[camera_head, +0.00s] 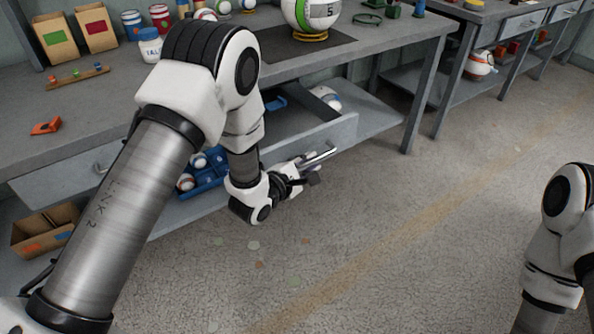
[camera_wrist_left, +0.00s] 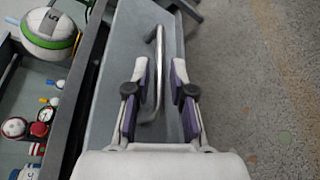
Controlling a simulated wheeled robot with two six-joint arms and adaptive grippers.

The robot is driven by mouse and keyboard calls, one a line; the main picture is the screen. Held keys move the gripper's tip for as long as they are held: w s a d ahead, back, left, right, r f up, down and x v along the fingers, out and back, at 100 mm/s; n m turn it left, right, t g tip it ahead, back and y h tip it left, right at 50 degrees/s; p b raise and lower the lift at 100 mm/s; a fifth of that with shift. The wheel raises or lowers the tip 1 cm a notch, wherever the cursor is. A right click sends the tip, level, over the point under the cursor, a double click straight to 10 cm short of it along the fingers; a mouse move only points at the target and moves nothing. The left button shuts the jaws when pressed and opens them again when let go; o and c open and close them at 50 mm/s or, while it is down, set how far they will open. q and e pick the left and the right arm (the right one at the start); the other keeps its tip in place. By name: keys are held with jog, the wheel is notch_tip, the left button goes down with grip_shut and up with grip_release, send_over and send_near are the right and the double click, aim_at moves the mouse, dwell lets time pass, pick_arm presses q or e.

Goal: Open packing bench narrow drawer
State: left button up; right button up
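The packing bench (camera_head: 360,45) has a grey drawer pulled out, its front (camera_head: 335,138) standing away from the bench and part of its inside showing. I take it for the narrow drawer. A metal bar handle (camera_head: 318,157) is on its front; in the left wrist view the handle (camera_wrist_left: 158,75) runs between my left gripper's fingers. My left gripper (camera_head: 305,174) is at the handle. Its fingers (camera_wrist_left: 163,85) are apart, one on each side of the bar, with a gap visible on the right. My right arm shows at the right edge; its gripper is out of view.
Another drawer front (camera_head: 60,180) on the left looks closed. A blue tray (camera_head: 208,180) with balls is below the bench, and a cardboard box (camera_head: 42,232) stands at lower left. A large ball (camera_head: 312,14) sits on the bench top. The floor (camera_head: 400,230) in front is clear.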

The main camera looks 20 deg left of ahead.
pick_arm(q)
jog(key=v, duration=0.8)
jog(key=s+a+f+m+g+y, duration=0.2)
jog(key=s+f+m+g, duration=0.25)
jog(key=s+f, duration=0.7)
jog(key=s+a+f+m+g+y, duration=0.2)
jog(key=s+f+m+g, duration=0.3)
jog(key=s+f, duration=0.6)
jog(key=s+a+f+m+g, duration=0.2)
jog(key=s+m+g, duration=0.3)
jog(key=s+m, duration=0.5)
notch_tip(320, 180, up, 17)
jog(key=w+y+p, duration=0.1)
jog(key=p, duration=1.5)
jog(key=shift+w+m, duration=0.35)
jog(key=shift+m, duration=0.1)
